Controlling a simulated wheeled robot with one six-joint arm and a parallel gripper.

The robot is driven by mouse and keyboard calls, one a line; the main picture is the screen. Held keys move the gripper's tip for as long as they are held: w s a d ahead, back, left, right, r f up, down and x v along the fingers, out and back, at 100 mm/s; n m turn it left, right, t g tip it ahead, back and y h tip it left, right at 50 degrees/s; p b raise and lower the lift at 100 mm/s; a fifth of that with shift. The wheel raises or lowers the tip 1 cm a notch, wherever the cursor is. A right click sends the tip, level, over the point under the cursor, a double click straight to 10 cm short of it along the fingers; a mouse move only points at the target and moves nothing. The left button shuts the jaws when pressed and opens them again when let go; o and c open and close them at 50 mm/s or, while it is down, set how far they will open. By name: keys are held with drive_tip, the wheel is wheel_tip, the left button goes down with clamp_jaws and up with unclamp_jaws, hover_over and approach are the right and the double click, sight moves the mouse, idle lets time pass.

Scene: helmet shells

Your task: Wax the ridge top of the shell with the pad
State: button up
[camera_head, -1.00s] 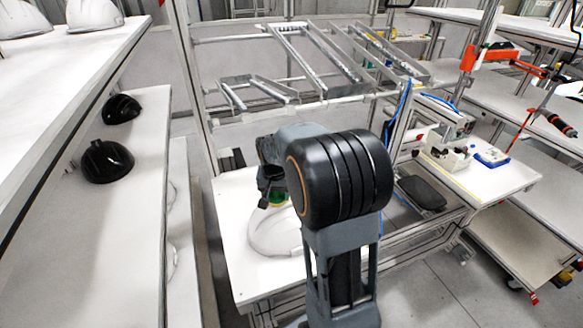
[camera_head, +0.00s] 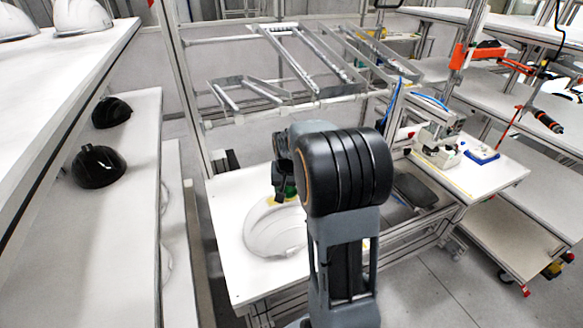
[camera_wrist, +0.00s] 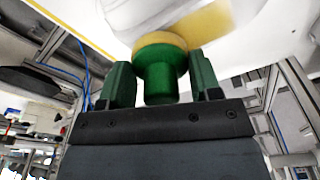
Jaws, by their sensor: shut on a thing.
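The white helmet shell (camera_head: 268,232) lies on the white bench top in the head view, partly hidden behind my arm. My gripper (camera_wrist: 160,85) is shut on the green handle of the pad (camera_wrist: 160,72). In the head view my gripper (camera_head: 284,193) is at the shell's far side, mostly hidden by my arm.
The bench top (camera_head: 228,205) is clear left of the shell. A metal rack frame (camera_head: 285,75) stands behind it. A shelf with black shells (camera_head: 98,166) is at the left. A side table with a white box (camera_head: 438,150) and a blue tray (camera_head: 482,154) is at the right.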

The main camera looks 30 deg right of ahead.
drive_tip(key=shift+d+r+p, duration=0.1)
drive_tip(key=shift+r+p, duration=2.65)
drive_tip(key=shift+r, duration=1.35)
drive_tip(key=shift+f, duration=0.1)
